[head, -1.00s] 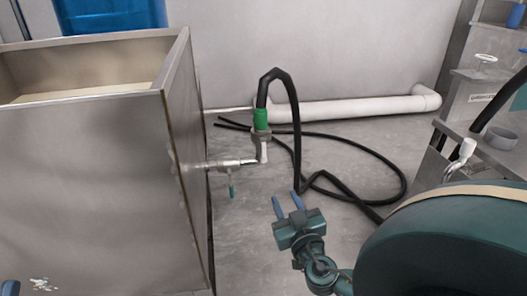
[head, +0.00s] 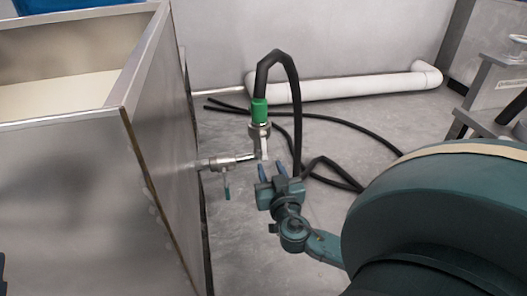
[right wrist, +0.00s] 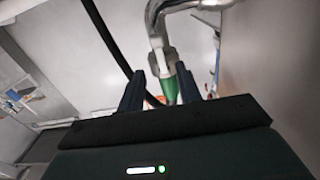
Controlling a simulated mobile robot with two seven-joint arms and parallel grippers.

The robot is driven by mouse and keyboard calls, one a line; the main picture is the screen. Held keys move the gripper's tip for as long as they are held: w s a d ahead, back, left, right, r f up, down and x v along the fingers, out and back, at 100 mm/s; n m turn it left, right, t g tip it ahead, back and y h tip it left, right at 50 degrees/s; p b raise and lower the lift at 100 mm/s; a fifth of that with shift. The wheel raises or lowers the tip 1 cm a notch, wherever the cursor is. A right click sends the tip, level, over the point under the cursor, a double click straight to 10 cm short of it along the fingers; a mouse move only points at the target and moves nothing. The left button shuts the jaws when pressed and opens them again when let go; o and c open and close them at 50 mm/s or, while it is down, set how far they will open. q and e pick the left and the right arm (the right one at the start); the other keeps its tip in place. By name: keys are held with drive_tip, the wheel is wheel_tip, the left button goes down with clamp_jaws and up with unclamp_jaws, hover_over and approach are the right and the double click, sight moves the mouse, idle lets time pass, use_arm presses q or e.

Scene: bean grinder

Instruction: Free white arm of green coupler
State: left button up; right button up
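The green coupler (head: 259,110) stands upright on the end of a metal pipe with a valve (head: 222,163), at the right side of the steel tank. A black hose (head: 283,66) loops out of its top. Its short white arm (head: 264,149) hangs beside the metal fitting under the green part. My right gripper (head: 272,172) is open and empty, its blue fingers just below and near the white arm. In the right wrist view the green coupler (right wrist: 171,89) shows between the open fingers, with white plastic (right wrist: 162,62) beyond. Only a dark sliver, perhaps my left gripper, shows at the left edge.
The open steel tank (head: 150,110) fills the left side. A white pipe (head: 350,87) runs along the wall. A metal stand (head: 500,85) is at the right.

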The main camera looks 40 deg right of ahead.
sight(264, 152)
drive_tip(key=b+x, duration=0.1)
drive_tip(key=x, duration=0.5)
drive_tip(key=shift+w+d, duration=0.15)
drive_tip(key=shift+w, duration=0.15)
use_arm(q)
drive_tip(key=shift+s+r+m+h, duration=0.25)
drive_tip(key=shift+r+m+h, duration=0.65)
drive_tip(key=shift+m+h, duration=0.35)
use_arm(e)
drive_tip(key=shift+w+d, duration=0.35)
drive_tip(key=shift+w, duration=0.3)
use_arm(q)
drive_tip(key=shift+a, duration=0.1)
use_arm(e)
clamp_jaws()
